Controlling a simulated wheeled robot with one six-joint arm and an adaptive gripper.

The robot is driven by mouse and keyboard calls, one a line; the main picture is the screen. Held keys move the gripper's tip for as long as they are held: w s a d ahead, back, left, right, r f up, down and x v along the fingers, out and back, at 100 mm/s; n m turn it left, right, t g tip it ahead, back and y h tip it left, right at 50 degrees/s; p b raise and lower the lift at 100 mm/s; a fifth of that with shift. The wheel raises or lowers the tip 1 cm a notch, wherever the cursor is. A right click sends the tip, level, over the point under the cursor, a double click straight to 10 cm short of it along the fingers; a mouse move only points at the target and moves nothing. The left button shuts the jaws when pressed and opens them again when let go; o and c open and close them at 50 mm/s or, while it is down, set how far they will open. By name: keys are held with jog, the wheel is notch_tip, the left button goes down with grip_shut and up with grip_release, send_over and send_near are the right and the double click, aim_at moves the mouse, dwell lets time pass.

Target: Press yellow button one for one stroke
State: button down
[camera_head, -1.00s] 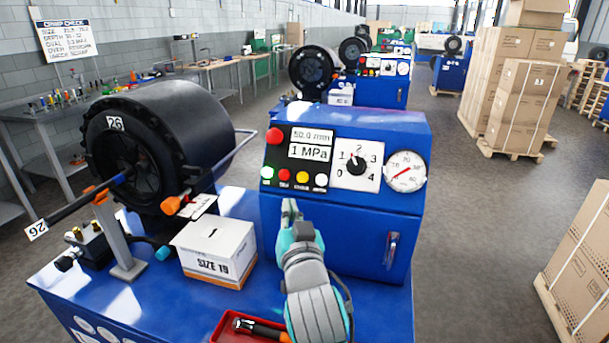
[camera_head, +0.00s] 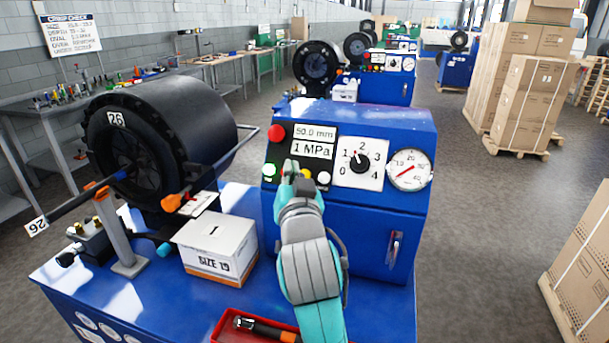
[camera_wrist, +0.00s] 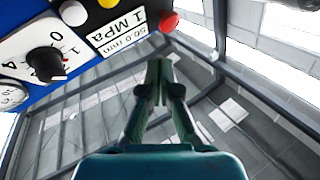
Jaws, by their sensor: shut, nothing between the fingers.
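The blue control box has a black panel (camera_head: 310,134) with a row of small buttons. The yellow button (camera_head: 306,174) is partly hidden behind my gripper (camera_head: 290,167). It also shows at the top edge of the wrist view (camera_wrist: 108,3). The green button (camera_head: 268,171) is lit at the row's left end, and the white button (camera_head: 323,178) is at the right. The small red button is hidden by the fingers. My gripper is shut and empty, with its tips in front of the row, left of yellow; contact cannot be told. It also shows in the wrist view (camera_wrist: 159,68).
A large red button (camera_head: 276,133), a display (camera_head: 314,141) reading 50.0 mm and 1 MPa, a dial (camera_head: 360,162) and a gauge (camera_head: 409,170) are nearby. A white box (camera_head: 217,250) and a red tray (camera_head: 228,330) sit on the blue bench.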

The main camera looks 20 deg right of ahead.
aim_at(303, 175)
jog(key=w+d+f, duration=0.4)
jog(key=w, duration=0.1)
jog(key=shift+w+f, duration=0.2)
jog(key=shift+f, duration=0.05)
jog(key=shift+w, duration=0.1)
dwell(1.5)
jog(key=shift+w+d+f, duration=0.15)
jog(key=shift+w+f, duration=0.05)
jog(key=shift+w+d+f, duration=0.25)
jog(key=shift+w, duration=0.05)
dwell(1.0)
jog(key=shift+s+a, duration=0.1)
dwell(0.3)
jog(key=shift+s+a+r, duration=0.35)
jog(key=shift+s+r, duration=0.1)
jog(key=shift+s, duration=0.05)
jog(key=s+a+r, duration=0.2)
jog(key=s, duration=0.1)
jog(key=shift+s+a+r, duration=0.2)
jog(key=shift+r, duration=0.2)
dwell(0.3)
